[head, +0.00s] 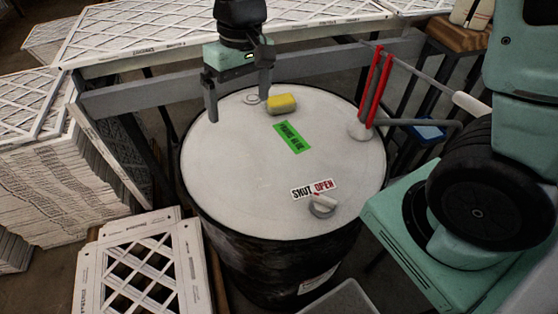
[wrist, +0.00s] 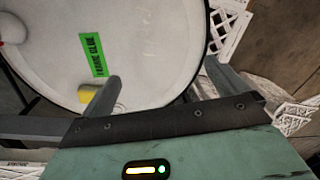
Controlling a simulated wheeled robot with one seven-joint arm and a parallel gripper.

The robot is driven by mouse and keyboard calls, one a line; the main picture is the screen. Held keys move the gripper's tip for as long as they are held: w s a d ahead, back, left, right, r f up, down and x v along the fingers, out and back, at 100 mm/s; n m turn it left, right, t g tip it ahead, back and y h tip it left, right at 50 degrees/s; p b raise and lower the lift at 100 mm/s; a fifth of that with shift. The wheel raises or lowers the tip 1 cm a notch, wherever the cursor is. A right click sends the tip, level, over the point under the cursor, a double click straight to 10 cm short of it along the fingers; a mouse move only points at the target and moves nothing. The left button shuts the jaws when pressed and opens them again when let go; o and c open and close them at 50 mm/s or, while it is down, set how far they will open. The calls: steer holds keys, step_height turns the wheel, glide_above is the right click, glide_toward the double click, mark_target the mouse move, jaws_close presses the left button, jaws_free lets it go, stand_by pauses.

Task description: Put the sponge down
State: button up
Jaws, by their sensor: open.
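The yellow sponge (head: 281,104) with a pale underside lies on the white top of a drum (head: 240,165), near its back rim, just behind a green label. My gripper (head: 238,108) is open above the back of the drum, with the sponge just right of its right finger in the head view. In the wrist view the sponge (wrist: 88,94) is partly hidden behind the left finger of my gripper (wrist: 165,85), outside the gap between the fingers. The sponge appears to rest on the drum top, apart from the fingers.
A small knob (head: 322,205) sits by the "SHUT OPEN" label in front. Stacked white-framed filters (head: 50,165) stand left, and a rail (head: 160,95) runs behind. The drum's middle left is clear.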

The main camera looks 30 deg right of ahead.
steer(key=s+a+n, duration=0.1)
steer(key=s+n, duration=0.1)
steer(key=s, duration=0.7)
steer(key=s+a+r+n, duration=0.1)
steer(key=s+n, duration=0.2)
steer(key=s, duration=0.7)
steer(key=shift+s+a+h, duration=0.15)
steer(key=shift+a+h, duration=0.2)
steer(key=shift+h, duration=0.05)
